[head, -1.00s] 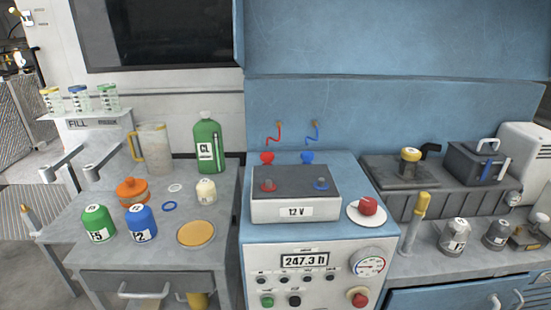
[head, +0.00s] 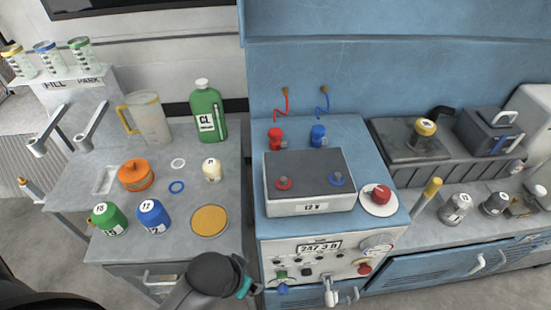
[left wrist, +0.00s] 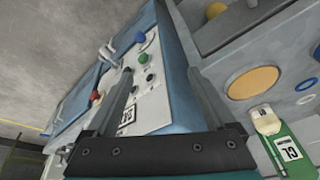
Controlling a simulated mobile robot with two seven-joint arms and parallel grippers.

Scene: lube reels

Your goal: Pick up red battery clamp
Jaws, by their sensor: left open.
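The red battery clamp (head: 275,139) stands on the blue cabinet top behind the left side of the 12 V battery (head: 308,180), below a coiled red lead. The blue clamp (head: 318,136) stands to its right. My left gripper (head: 254,289) is low at the front of the cabinet, well below and in front of the red clamp, and mostly hidden behind its own wrist. In the left wrist view its two fingers (left wrist: 160,75) are apart with nothing between them. I cannot make out the red clamp there. My right gripper is not in view.
The grey table (head: 100,240) on the left holds a green bottle (head: 208,113), a jug (head: 150,117), an orange pot (head: 136,175) and small bottles. A red knob on a white disc (head: 379,197) is right of the battery. The gauge panel (head: 320,249) faces forward below.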

